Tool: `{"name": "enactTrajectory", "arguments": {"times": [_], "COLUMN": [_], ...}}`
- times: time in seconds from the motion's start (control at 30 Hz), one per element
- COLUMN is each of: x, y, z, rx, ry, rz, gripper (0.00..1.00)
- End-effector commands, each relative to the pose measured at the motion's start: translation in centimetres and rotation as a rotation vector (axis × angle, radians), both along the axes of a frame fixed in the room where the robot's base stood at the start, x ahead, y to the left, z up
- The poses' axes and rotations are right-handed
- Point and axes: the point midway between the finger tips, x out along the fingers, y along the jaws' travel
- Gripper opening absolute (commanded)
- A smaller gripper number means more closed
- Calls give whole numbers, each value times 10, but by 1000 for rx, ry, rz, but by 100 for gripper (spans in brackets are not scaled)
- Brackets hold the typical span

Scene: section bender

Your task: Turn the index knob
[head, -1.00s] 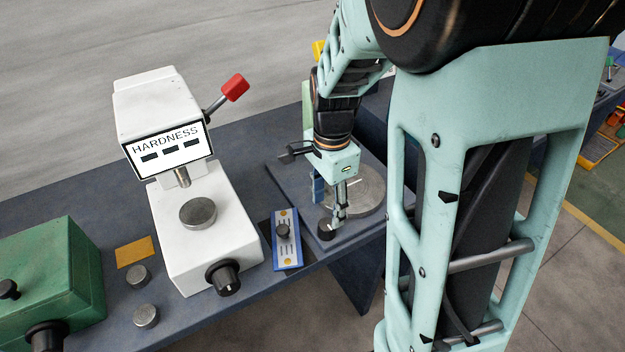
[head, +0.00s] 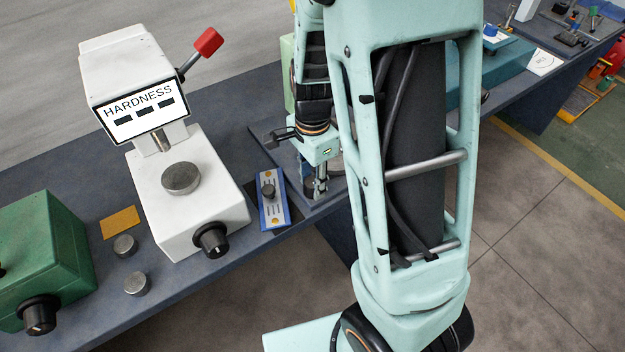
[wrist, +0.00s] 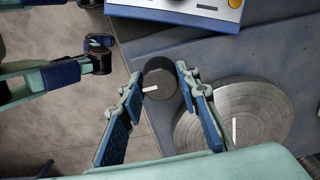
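The index knob (wrist: 160,80) is a short dark cylinder with a white pointer line, standing at the edge of a grey plate (head: 270,160). In the wrist view it lies between the fingertips of my gripper (wrist: 160,85), one finger on each side. Narrow gaps seem to show beside it; I cannot tell whether either tip touches. Beside the knob is a round metal disc (wrist: 255,115) with a white mark on its face. In the head view my gripper (head: 318,188) points down over the plate, and my arm hides most of the disc.
A blue-and-white panel with a black knob (head: 269,190) stands just left of the plate. A white hardness tester (head: 200,205) with a red-tipped lever is further left, then a green box (head: 45,260). The bench's front edge is close to the knob.

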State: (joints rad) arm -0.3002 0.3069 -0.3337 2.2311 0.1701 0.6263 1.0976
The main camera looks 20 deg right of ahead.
Motion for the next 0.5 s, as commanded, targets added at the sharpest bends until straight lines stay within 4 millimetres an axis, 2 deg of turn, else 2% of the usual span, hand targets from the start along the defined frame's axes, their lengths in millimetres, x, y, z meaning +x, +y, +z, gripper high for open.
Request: {"name": "enactTrajectory", "arguments": {"times": [0.03, 0.17, 0.5], "x": [0, 0, 0], "y": [0, 0, 0], "z": [0, 0, 0], "rx": [0, 0, 0], "ry": [0, 0, 0], "rz": [0, 0, 56], "gripper": [19, 6, 6]}}
